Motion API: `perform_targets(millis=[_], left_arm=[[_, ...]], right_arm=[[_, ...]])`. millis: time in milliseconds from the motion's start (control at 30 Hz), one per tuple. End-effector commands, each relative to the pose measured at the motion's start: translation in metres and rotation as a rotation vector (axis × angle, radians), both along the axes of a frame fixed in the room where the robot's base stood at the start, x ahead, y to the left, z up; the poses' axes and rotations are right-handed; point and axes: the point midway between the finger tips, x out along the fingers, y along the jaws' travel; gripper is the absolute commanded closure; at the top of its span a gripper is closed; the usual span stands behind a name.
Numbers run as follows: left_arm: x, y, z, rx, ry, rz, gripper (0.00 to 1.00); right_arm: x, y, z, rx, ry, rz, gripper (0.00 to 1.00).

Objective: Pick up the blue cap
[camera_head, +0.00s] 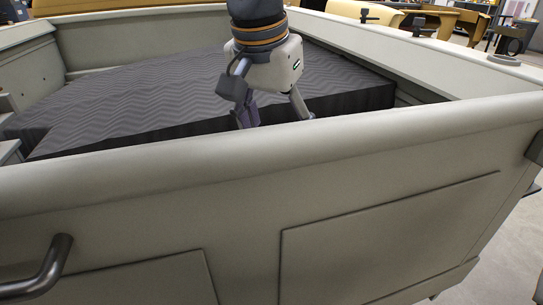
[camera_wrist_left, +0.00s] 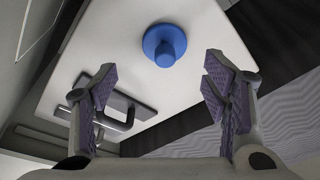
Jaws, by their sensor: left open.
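The blue cap (camera_wrist_left: 165,45) shows in the left wrist view as a round flange with a raised knob. It sits on a pale panel (camera_wrist_left: 205,25), beyond my left gripper's fingertips and roughly between them sideways. My left gripper (camera_wrist_left: 158,88) is open, with purple pads apart and nothing between them. In the head view, my left gripper (camera_head: 273,112) points down behind the near wall of a pale shell, its fingertips partly hidden. The cap is not visible in the head view. My right gripper is in neither view.
A dark handle on a plate (camera_wrist_left: 118,108) is near the left finger in the wrist view. The shell's near wall (camera_head: 275,150) stands in front of my gripper. A dark patterned deck (camera_head: 130,95) fills much of the inside. A grey handle (camera_head: 45,268) sticks out at lower left.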

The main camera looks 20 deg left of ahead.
Motion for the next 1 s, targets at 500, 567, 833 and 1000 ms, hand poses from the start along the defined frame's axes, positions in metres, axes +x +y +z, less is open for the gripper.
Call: perform_targets(millis=[500, 567, 833, 1000], left_arm=[[0.019, 0.001, -0.058, -0.003, -0.003, 0.002, 0.31], [0.019, 0.001, -0.058, -0.004, -0.003, 0.003, 0.31], [0.019, 0.001, -0.058, -0.004, -0.003, 0.003, 0.73], [0.019, 0.001, -0.058, -0.004, -0.003, 0.003, 0.73]], right_arm=[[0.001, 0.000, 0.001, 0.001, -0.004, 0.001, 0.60], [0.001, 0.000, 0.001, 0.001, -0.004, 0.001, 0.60], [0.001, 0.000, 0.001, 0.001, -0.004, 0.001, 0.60], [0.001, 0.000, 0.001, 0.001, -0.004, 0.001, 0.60]])
